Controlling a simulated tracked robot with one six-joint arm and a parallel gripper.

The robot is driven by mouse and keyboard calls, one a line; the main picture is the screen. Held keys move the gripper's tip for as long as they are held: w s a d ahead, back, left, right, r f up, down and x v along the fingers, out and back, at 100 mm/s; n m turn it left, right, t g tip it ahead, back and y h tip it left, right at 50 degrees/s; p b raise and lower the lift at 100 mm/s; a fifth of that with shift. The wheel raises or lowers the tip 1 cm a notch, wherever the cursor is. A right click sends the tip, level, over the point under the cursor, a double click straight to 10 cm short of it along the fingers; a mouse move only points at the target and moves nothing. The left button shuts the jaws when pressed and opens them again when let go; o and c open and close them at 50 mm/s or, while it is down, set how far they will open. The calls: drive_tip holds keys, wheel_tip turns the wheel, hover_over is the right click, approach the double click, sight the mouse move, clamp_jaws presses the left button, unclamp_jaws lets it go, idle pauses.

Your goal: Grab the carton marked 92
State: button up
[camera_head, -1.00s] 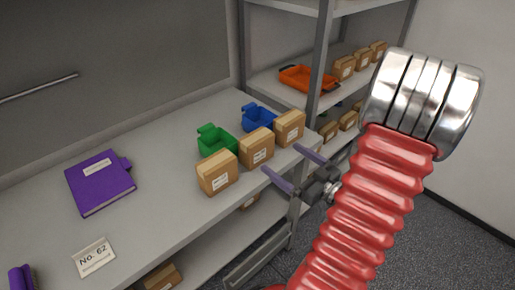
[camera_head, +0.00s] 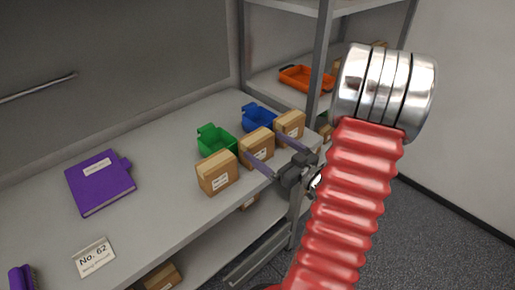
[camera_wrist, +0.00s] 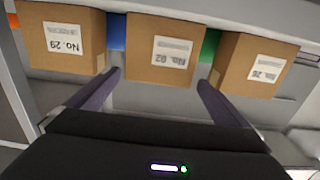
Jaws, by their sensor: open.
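The middle carton (camera_head: 256,148) of three brown cartons stands near the shelf's front edge. In the wrist view this middle carton (camera_wrist: 160,52) has a label that appears upside down and reads No. 92. My gripper (camera_head: 261,146) is open, with its purple fingers pointing at the middle carton. In the wrist view the fingertips (camera_wrist: 159,78) lie at either side of that carton's lower edge, with nothing held. I cannot tell whether they touch it.
In the wrist view, a carton labelled No. 29 (camera_wrist: 66,38) stands left and a carton seemingly labelled No. 26 (camera_wrist: 255,66) right, both close to the fingers. A green bin (camera_head: 216,140) and a blue bin (camera_head: 259,118) stand behind. A purple binder (camera_head: 100,183) lies farther left.

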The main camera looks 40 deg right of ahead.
sight(263, 142)
drive_tip(key=shift+w+r, duration=0.2)
drive_tip(key=shift+w, duration=2.45)
drive_tip(key=shift+c, duration=0.3)
drive_tip(key=c, duration=1)
drive_tip(key=shift+r, duration=0.15)
drive_tip(key=shift+r, duration=4.9)
